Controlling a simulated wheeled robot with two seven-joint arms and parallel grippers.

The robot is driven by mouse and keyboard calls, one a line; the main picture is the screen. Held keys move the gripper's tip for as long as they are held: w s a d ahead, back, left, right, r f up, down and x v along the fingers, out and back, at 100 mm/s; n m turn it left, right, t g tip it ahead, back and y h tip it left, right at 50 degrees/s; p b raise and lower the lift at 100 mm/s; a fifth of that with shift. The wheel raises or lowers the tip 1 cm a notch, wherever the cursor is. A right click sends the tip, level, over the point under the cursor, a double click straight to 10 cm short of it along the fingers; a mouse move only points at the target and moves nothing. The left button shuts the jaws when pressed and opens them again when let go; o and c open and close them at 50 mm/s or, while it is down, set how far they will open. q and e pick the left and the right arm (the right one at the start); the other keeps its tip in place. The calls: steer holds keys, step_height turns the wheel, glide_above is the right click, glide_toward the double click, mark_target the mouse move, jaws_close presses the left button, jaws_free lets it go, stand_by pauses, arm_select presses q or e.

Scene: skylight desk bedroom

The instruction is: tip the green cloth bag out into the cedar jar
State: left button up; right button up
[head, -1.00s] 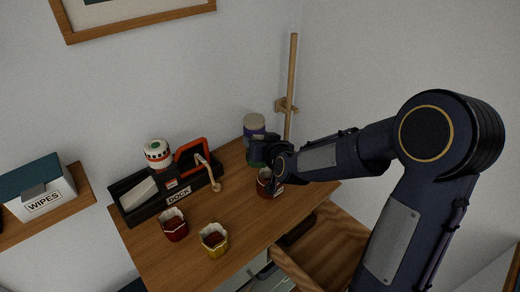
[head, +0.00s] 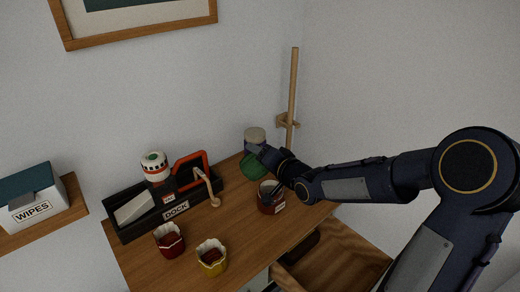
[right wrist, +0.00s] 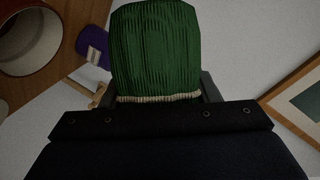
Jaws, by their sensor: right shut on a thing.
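The green cloth bag (head: 253,166) is in my right gripper (head: 260,152), beside the purple jar near the back of the desk. In the right wrist view the ribbed bag (right wrist: 155,48) fills the top middle, with a cream band along the edge nearest my gripper (right wrist: 158,98). What is inside the bag is hidden. A reddish-brown open jar (head: 268,204) with a pale label, seemingly the cedar jar, stands on the desk in front of the bag. Its rim and open mouth (right wrist: 57,42) show at upper left in the right wrist view. My left gripper is not in view.
A wooden pole (head: 293,90) rises at the wall. An open drawer (head: 335,262) is at right.

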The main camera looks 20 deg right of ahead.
steer(key=shift+d+r+m+y+p, duration=0.2)
steer(key=shift+m+y+p, duration=0.1)
steer(key=shift+m+p, duration=0.25)
steer(key=shift+d+f+m+t+y, duration=0.15)
steer(key=shift+f+m+t+y, duration=0.2)
steer(key=shift+m, duration=0.5)
steer(key=shift+d+f+m+t, duration=0.15)
steer(key=shift+m+t, duration=0.2)
steer(key=shift+m, duration=0.55)
steer(key=shift+d+f+m+t+y+b, duration=0.3)
steer(key=shift+f+m+t, duration=0.15)
steer(key=shift+m, duration=0.35)
steer(key=m, duration=0.1)
steer(key=m+t+b, duration=0.1)
steer(key=m, duration=0.1)
steer(key=shift+s+d+f, duration=0.1)
steer(key=shift+d+f, duration=0.2)
steer(key=shift+f, duration=0.1)
steer(key=shift+d+m+t, duration=0.15)
steer(key=shift+m+t, duration=0.2)
steer(key=shift+m, duration=0.45)
steer(key=shift+r, duration=0.1)
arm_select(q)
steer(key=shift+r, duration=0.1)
